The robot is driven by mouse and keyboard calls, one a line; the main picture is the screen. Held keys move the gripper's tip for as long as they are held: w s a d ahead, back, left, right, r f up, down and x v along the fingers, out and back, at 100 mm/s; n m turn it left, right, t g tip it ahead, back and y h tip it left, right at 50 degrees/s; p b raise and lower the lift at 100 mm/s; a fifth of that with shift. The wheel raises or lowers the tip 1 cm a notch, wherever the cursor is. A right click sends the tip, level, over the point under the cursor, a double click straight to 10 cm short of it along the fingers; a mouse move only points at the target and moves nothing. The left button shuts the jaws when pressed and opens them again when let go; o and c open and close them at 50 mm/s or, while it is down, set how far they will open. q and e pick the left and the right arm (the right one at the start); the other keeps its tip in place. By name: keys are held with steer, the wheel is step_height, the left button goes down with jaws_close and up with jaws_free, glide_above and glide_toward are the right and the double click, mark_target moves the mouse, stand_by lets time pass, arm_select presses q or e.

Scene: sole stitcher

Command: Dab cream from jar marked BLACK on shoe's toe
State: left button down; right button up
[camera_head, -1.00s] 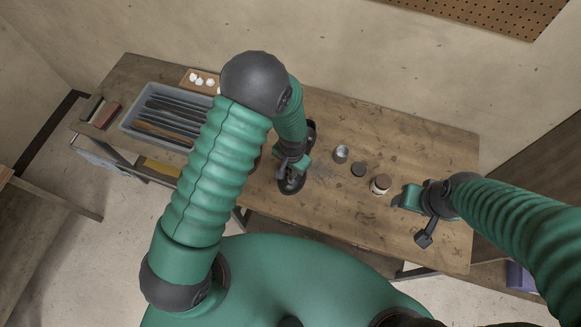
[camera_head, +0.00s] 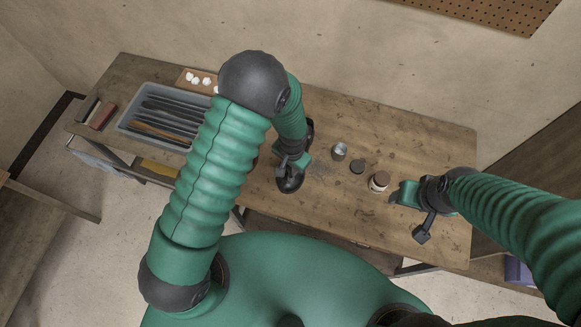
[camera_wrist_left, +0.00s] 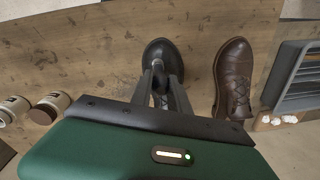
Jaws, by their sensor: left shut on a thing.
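A black shoe (camera_head: 290,183) lies on the bench with its toe toward me; its toe also shows in the left wrist view (camera_wrist_left: 158,50). My left gripper (camera_head: 287,164) is over this shoe, shut on a small dark thing (camera_wrist_left: 160,76) just behind the toe in the picture. I cannot tell if that thing touches the leather. No label is readable. My right gripper (camera_head: 398,195) hangs right of the jars; its jaw opening is unclear.
A brown shoe (camera_wrist_left: 232,68) lies beside the black one. A grey tray (camera_head: 128,122) with dark long tools, a wooden tray (camera_head: 185,78) with white pieces and a reddish block (camera_head: 103,115) are at the left. The bench's right part (camera_head: 430,145) is clear.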

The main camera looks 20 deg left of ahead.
arm_select(q)
steer(key=shift+w+a, duration=0.15)
steer(key=shift+a, duration=0.4)
steer(key=shift+w+a, duration=0.15)
steer(key=shift+a, duration=0.15)
arm_select(e)
steer(key=shift+a+r, duration=0.15)
steer(key=shift+a, duration=0.35)
arm_select(q)
steer(key=shift+r, duration=0.1)
arm_select(e)
steer(key=shift+d, duration=0.25)
arm_select(q)
steer(key=shift+s+a, duration=0.1)
steer(key=shift+s, duration=0.15)
